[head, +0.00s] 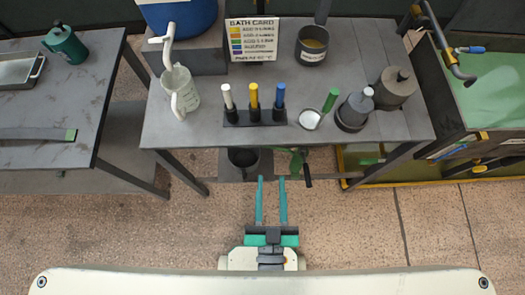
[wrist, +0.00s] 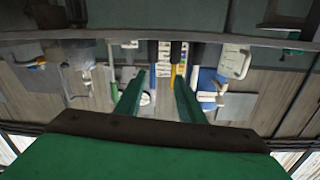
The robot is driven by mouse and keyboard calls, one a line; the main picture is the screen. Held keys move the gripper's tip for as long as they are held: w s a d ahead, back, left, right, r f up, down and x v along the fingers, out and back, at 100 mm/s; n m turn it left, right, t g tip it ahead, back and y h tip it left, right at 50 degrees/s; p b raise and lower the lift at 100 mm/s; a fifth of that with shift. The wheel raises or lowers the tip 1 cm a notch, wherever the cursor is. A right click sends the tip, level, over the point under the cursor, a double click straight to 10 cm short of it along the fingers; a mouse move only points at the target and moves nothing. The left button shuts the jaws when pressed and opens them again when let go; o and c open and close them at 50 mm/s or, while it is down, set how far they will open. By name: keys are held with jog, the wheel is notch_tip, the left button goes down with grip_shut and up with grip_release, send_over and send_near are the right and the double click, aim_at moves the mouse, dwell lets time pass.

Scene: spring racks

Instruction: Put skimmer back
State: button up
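The likely skimmer, a pale round head (head: 309,119) with a green handle (head: 330,100), is on the grey table at the right of the tool rack. My gripper (head: 271,180) is low in front of the table, its two teal fingers parallel and apart with nothing between them. In the wrist view the gripper (wrist: 158,85) is also open, with the table items beyond it. The black rack (head: 254,117) holds white, yellow and blue upright handles. I cannot tell which place belongs to the skimmer.
A white jug (head: 180,91), a bath card (head: 252,40), a dark pot (head: 312,44) and grey vessels (head: 354,110) stand on the table. A green tool with a black handle (head: 300,165) and a dark cup (head: 243,158) are below its front edge. Open floor lies in front.

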jog(key=s+a+f+n+g, duration=0.1)
jog(key=s+a+f+g, duration=0.1)
jog(key=s+f, duration=0.2)
jog(key=shift+s+g, duration=0.4)
jog(key=shift+s, duration=0.45)
jog(key=shift+a, duration=0.1)
jog(key=shift+c, duration=0.5)
jog(key=shift+f, duration=0.1)
